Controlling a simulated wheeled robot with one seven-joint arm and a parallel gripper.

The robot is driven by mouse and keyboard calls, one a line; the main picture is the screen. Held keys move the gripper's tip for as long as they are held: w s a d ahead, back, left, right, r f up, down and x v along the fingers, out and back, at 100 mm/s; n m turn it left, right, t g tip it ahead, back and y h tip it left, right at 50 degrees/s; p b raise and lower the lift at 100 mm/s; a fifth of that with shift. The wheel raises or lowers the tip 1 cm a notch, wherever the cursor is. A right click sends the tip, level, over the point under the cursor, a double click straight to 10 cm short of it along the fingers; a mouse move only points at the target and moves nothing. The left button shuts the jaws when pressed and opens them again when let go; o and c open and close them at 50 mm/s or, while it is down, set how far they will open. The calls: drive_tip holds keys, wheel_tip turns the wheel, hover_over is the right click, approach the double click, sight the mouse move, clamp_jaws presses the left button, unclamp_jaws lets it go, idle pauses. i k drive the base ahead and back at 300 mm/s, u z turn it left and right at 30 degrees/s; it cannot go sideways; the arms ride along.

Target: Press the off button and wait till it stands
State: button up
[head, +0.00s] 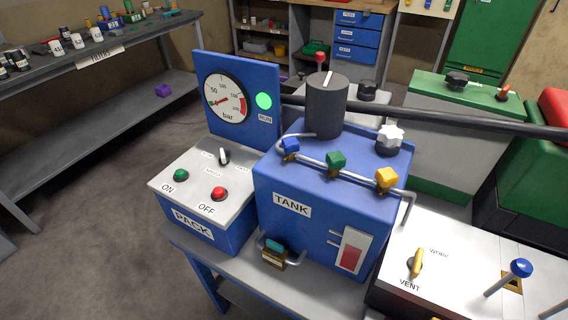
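The red OFF button (219,193) sits on the sloped white top of the blue PACK box (214,228). The green ON button (181,175) is to its left, and a small selector switch (224,157) is behind them. A round bar gauge (226,98) is on the upright blue panel behind the box; its needle's exact reading is too small to tell. Beside it the RUN lamp (264,101) shows bright green. Nothing touches the OFF button. My gripper is not in view.
The blue TANK (291,204) stands right of the box, with a dark cylinder (327,105) and blue, green and yellow valve handles on top. A black bar (430,116) crosses behind. The VENT lever (417,262) is at lower right. Space above the buttons is clear.

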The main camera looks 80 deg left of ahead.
sight(218, 193)
drive_tip(key=u, duration=3)
